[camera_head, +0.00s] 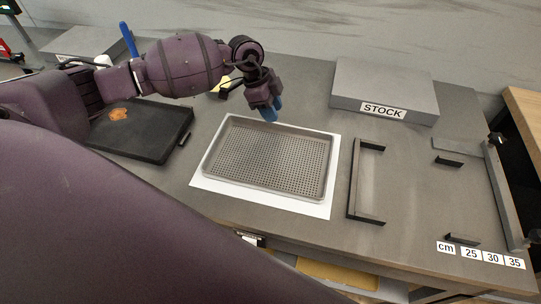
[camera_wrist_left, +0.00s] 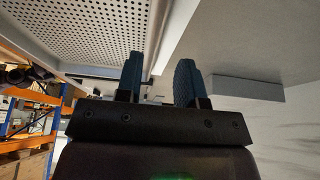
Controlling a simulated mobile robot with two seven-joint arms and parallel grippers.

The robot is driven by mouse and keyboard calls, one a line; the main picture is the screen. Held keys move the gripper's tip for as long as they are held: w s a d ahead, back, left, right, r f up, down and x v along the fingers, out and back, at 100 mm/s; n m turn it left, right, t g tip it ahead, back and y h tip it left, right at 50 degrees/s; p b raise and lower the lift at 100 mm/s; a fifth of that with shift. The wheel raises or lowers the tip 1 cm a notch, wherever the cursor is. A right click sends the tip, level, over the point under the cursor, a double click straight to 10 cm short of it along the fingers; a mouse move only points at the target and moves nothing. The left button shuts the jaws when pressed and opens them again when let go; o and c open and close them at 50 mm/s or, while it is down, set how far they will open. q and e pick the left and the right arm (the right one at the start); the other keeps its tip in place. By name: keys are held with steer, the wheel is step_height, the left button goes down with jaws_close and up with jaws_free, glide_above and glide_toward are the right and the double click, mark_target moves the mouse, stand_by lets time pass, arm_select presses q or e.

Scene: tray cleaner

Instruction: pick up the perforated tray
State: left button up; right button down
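The perforated tray (camera_head: 268,160) is a grey metal tray with a raised rim and many small holes. It lies flat on a white sheet (camera_head: 262,197) on the bench. My left gripper (camera_head: 271,112) points down at the tray's far edge, near the middle of that side. In the left wrist view its two blue fingers (camera_wrist_left: 160,80) are apart with nothing seen clamped between them. The tray (camera_wrist_left: 90,30) fills the upper left there, with its rim close to the fingertips. Whether a finger touches the rim I cannot tell. My right gripper is not in view.
A grey block marked STOCK (camera_head: 385,90) stands at the back right. A black handle-like bracket (camera_head: 354,180) lies right of the sheet. A dark tray (camera_head: 140,135) with an orange patch lies left. The bench (camera_head: 410,190) is fairly clear around the right-hand fixtures.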

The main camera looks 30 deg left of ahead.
mark_target(280, 125)
arm_select(q)
steer(key=x, duration=0.4)
steer(key=shift+s+d+f, duration=0.1)
steer(key=shift+d+f, duration=0.15)
steer(key=shift+f, duration=0.1)
steer(key=shift+r, duration=0.1)
jaws_close()
